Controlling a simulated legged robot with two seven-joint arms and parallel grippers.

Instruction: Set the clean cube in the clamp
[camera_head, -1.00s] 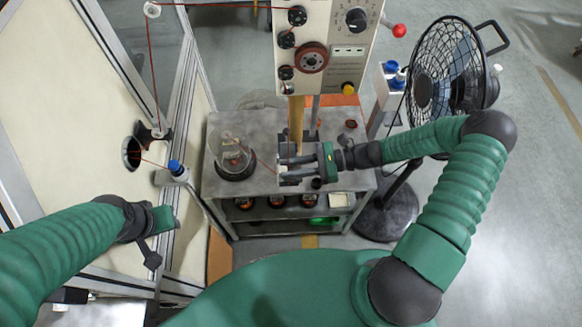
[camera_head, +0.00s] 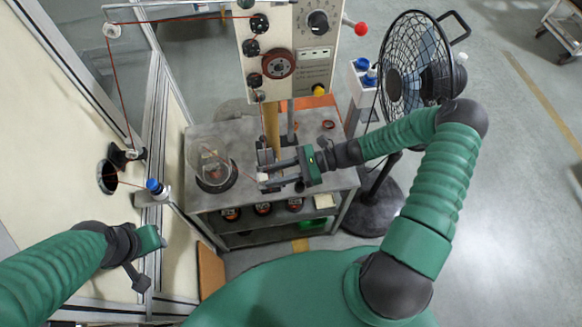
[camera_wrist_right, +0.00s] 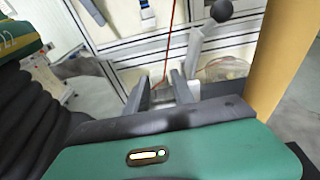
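My right gripper (camera_head: 268,173) reaches in from the right over the table, at the dark clamp (camera_head: 265,157) below the machine's post. Its two fingers stand apart in the head view, and the right wrist view (camera_wrist_right: 162,88) shows a gap between them with no block that I can make out. A small pale piece (camera_head: 262,178) sits by the lower fingertip, where the red wire ends; I cannot tell whether it is a cube. A pale, flat-looking block (camera_head: 325,201) lies at the table's front right corner. My left gripper (camera_head: 150,240) hangs at the left, away from the table; its fingers are unclear.
The grey table (camera_head: 240,202) carries a glass jar (camera_head: 212,165) at its left. The winding machine panel (camera_head: 290,50) stands behind. A black fan (camera_head: 413,65) is at the right. A red wire (camera_head: 117,85) runs along the left wall past a blue-topped post (camera_head: 154,187).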

